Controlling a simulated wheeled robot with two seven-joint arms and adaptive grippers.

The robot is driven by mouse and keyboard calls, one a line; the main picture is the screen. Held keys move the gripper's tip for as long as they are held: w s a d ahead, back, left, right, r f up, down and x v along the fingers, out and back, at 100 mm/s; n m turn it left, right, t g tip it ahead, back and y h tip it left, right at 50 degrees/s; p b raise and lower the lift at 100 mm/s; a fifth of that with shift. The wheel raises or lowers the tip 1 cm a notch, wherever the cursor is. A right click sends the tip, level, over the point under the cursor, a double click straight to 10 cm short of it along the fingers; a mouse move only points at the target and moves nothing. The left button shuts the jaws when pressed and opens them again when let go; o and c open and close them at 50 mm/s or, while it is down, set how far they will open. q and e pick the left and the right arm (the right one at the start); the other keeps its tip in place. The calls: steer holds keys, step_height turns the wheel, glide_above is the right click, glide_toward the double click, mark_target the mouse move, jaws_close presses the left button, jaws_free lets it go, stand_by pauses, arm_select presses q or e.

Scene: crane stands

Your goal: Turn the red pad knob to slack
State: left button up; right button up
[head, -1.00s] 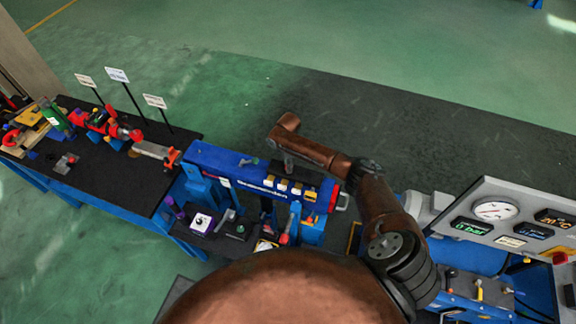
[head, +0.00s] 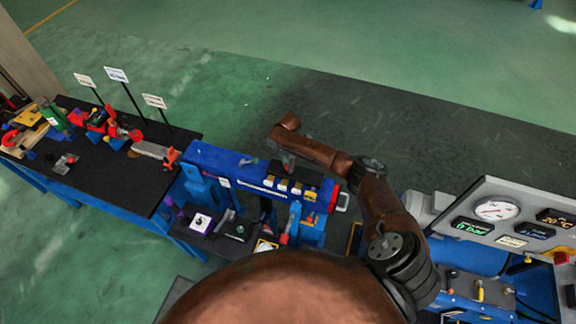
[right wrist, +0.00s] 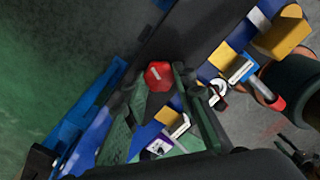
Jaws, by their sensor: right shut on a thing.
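The red pad knob (right wrist: 158,75) shows in the right wrist view as a red, many-sided head with a small white mark. It sits between the fingertips of my right gripper (right wrist: 160,84), which is shut on it. In the head view my right gripper (head: 287,161) hangs from the wrist over the blue beam (head: 240,172), and the knob is hidden there. My left gripper is not in view.
A black bench (head: 115,170) with red parts stands left. A gauge panel (head: 494,210) stands right. The dark floor behind the beam is clear.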

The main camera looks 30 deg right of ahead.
steer(key=o, duration=1.2)
steer(key=shift+c, duration=0.2)
step_height(320, 180, up, 12)
